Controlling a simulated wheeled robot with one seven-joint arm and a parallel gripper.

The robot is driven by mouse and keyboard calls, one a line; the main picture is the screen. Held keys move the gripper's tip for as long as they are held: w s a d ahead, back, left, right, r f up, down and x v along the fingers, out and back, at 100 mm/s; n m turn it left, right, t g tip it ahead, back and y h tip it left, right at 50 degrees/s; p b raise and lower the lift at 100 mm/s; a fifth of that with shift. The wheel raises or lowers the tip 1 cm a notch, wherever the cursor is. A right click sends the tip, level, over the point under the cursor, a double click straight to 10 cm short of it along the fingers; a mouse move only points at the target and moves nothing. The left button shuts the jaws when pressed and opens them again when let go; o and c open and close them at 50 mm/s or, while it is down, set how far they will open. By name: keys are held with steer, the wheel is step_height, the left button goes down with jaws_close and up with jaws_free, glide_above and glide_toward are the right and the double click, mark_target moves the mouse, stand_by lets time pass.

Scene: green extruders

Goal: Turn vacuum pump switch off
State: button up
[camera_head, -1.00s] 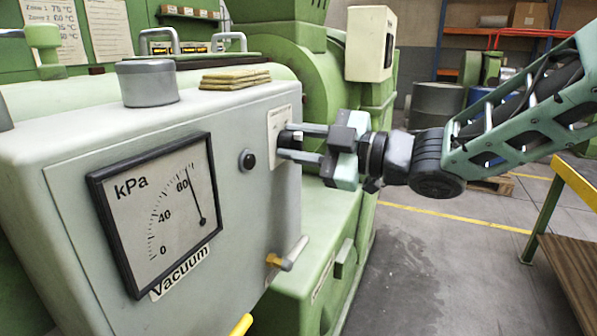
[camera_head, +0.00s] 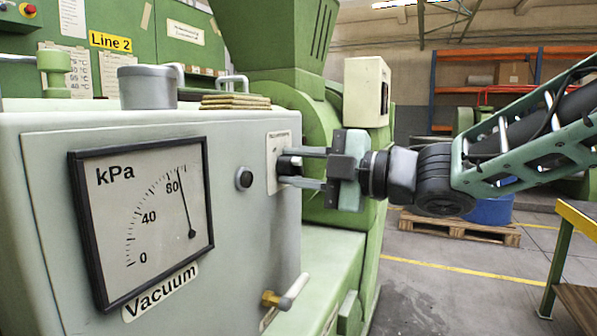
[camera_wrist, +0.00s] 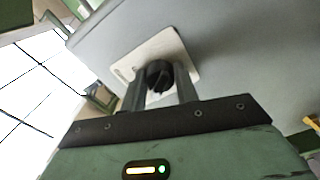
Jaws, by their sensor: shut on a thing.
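The vacuum pump switch is a black rotary knob (camera_wrist: 160,75) on a pale plate (camera_wrist: 185,52), seen in the wrist view. In the head view the plate (camera_head: 280,150) sits on the right part of the grey panel's front. My gripper (camera_head: 290,165) reaches the plate from the right, its fingers level and shut on the knob. In the wrist view the two fingers (camera_wrist: 160,92) lie on either side of the knob. The fingers partly hide the knob in the head view, and I cannot read the plate's lettering.
A kPa vacuum gauge (camera_head: 143,215) is on the grey panel (camera_head: 235,245), its needle near 80. A black round button (camera_head: 244,178) lies left of the switch. A brass-and-grey valve handle (camera_head: 285,293) sticks out below. A yellow-edged table (camera_head: 577,222) stands at right.

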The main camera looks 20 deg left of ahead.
steer(key=o, duration=1)
steer(key=shift+c, duration=0.2)
steer(key=shift+d, duration=0.1)
steer(key=s+d+b, duration=0.1)
steer(key=d+b, duration=0.1)
steer(key=d, duration=1.5)
steer(key=shift+s, duration=0.2)
steer(key=shift+w, duration=0.1)
